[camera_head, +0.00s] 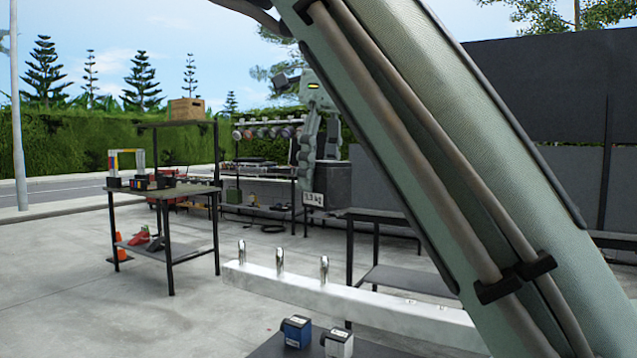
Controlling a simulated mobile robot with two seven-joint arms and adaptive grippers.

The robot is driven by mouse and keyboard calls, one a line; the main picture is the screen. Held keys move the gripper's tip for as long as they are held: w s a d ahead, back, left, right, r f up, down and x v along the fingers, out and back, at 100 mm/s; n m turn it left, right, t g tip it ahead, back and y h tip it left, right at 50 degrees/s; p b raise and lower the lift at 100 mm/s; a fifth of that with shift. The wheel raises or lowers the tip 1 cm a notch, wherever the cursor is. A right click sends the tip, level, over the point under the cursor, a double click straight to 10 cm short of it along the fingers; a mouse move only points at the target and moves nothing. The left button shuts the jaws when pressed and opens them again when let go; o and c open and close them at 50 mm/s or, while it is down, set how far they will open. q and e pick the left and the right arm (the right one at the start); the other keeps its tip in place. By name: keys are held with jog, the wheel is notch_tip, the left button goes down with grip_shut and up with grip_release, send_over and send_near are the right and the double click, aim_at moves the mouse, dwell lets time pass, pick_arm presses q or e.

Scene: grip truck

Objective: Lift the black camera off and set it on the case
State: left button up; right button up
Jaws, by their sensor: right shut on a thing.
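A large grey-green arm link (430,150) of mine with cables along it crosses the view from top centre to bottom right. It hides much of the scene behind it. I cannot make out the fingers of my right gripper or anything held in them. My left gripper is not in view. I cannot pick out the black camera or the case for certain. A pale metal bar (345,303) with several upright pins stands in front of me.
Two small boxes, one blue (296,331) and one white (338,342), sit on a dark surface below the bar. A table (165,190) holding small gear stands left. Paving is free at left.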

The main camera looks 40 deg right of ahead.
jog(key=shift+r, duration=3.75)
jog(key=shift+f, duration=0.1)
